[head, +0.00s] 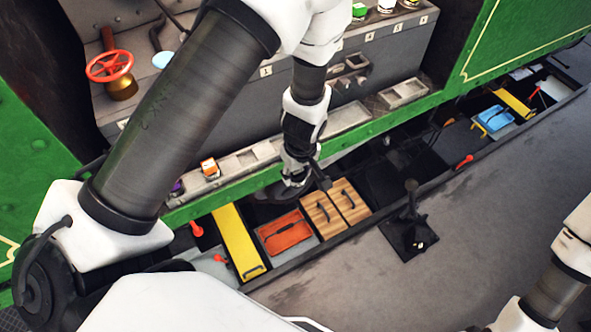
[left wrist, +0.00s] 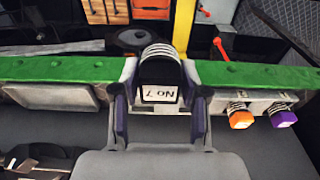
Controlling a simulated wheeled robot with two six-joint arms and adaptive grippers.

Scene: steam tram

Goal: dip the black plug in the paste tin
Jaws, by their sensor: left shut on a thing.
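My left gripper (head: 304,178) reaches down to the front ledge of the green tram and is shut on the black plug. In the left wrist view the black plug (left wrist: 158,72), with pale rings and a "No 7" label, sits between the two fingers (left wrist: 158,98). In the head view I cannot make out the plug clearly. A dark round object (left wrist: 130,39), possibly the paste tin, lies just beyond the plug in the left wrist view. I cannot tell its contents or whether the plug touches it. My right gripper is out of view.
An orange plug (head: 209,168) and a purple plug (head: 177,187) stand in the ledge sockets. Below the green beam (head: 215,198) are an orange tray (head: 286,233), wooden lids (head: 347,200) and a yellow plate (head: 237,240). A red valve wheel (head: 109,66) is at the back left.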

